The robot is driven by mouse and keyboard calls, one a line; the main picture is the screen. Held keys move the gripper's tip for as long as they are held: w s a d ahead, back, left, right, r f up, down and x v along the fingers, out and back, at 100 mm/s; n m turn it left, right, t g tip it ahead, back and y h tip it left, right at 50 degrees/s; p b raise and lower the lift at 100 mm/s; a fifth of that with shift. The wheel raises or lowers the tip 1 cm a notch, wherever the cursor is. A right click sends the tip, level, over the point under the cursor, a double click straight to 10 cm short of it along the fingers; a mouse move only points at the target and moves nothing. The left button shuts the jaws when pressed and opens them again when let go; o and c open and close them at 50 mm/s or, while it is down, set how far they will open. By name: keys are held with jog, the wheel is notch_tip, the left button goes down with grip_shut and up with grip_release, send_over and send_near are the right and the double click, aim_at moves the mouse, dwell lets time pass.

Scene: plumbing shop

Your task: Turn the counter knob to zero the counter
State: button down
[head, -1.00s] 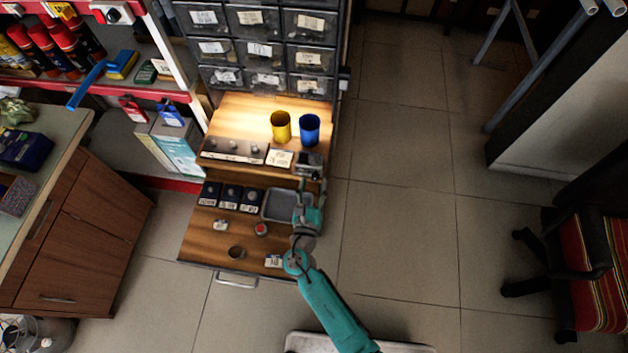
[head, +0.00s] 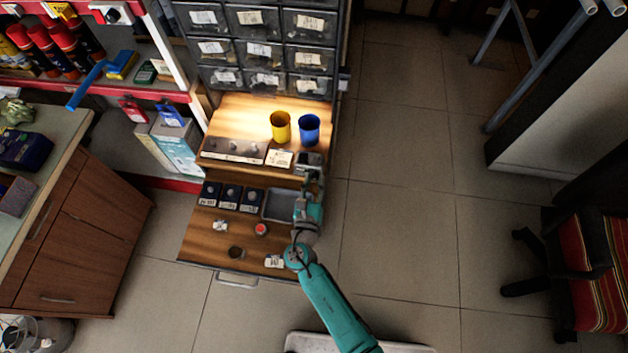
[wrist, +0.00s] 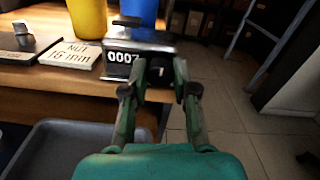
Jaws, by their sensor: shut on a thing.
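The counter (wrist: 142,40) is a small metal box with a white-on-black number window that seems to read 0007. It sits at the right front edge of the upper wooden shelf, and it shows in the head view too (head: 309,160). The dark counter knob (wrist: 156,72) is on its right side, partly hidden by my fingers. My gripper (wrist: 161,76) is shut on the knob, with one finger on each side; in the head view it is at the counter's near side (head: 313,182).
A yellow cup (head: 281,127) and a blue cup (head: 309,130) stand just behind the counter. A label card (head: 280,159) lies to its left. Below are a grey tray (head: 279,206), dark boxes (head: 230,197) and small parts.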

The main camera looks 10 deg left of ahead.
jog(key=shift+m, duration=0.3)
jog(key=m, duration=0.8)
jog(key=shift+m, duration=0.3)
jog(key=m, duration=0.4)
jog(key=shift+m, duration=2.2)
jog(key=c, duration=0.9)
grip_release()
